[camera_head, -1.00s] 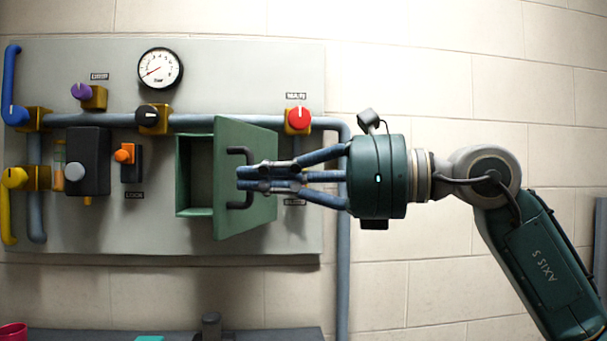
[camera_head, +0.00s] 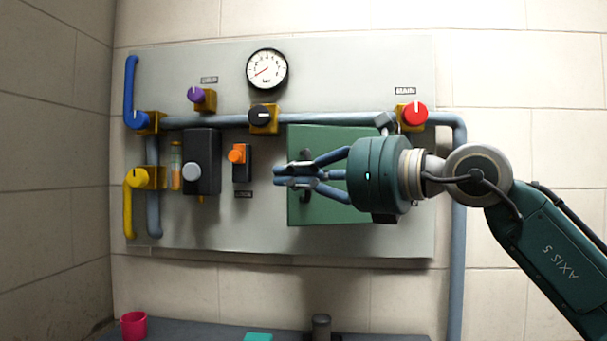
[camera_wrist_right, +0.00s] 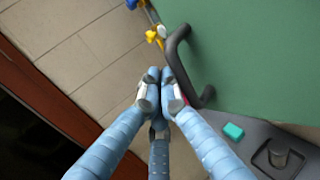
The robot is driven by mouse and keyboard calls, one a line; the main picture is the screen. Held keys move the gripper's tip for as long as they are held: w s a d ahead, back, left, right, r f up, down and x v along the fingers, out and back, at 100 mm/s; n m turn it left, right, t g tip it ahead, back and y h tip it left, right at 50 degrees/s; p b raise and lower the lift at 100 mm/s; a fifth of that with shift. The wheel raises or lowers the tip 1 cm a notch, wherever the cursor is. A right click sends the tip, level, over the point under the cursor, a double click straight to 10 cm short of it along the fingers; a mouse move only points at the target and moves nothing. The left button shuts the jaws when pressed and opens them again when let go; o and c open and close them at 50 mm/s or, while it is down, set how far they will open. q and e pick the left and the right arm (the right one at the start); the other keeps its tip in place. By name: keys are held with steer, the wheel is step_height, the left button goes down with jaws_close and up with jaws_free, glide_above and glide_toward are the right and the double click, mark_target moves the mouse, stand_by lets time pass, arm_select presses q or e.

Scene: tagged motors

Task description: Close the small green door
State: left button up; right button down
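The small green door (camera_head: 330,140) lies over its box on the wall panel. It looks shut or almost shut, and no box interior shows. Its dark handle (camera_head: 306,156) is partly hidden by my right gripper (camera_head: 281,175). The right fingers are in front of the door, with tips just left of the handle. In the right wrist view, the green door (camera_wrist_right: 250,55) fills the upper right. The handle (camera_wrist_right: 178,55) is beside my right fingertips (camera_wrist_right: 161,88), which are together with nothing seen between them. I cannot tell whether they touch the handle. My left gripper is out of view.
The grey panel (camera_head: 215,230) carries a gauge (camera_head: 267,69), a red knob (camera_head: 414,113), a black knob (camera_head: 262,111) and an orange switch (camera_head: 237,155). A shelf (camera_head: 200,331) below holds a pink cup (camera_head: 134,325) and a dark cylinder (camera_head: 320,327).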

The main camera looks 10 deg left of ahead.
steer(key=w, duration=0.2)
steer(key=w+a+p, duration=0.1)
steer(key=w, duration=0.2)
steer(key=shift+a, duration=0.1)
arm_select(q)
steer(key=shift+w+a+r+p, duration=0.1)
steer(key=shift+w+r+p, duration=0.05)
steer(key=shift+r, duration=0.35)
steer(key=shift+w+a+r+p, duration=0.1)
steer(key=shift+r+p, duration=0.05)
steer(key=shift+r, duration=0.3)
arm_select(e)
steer(key=shift+w+a+f, duration=0.1)
steer(key=shift+w+a, duration=0.1)
steer(key=shift+a, duration=0.15)
steer(key=shift+s, duration=0.1)
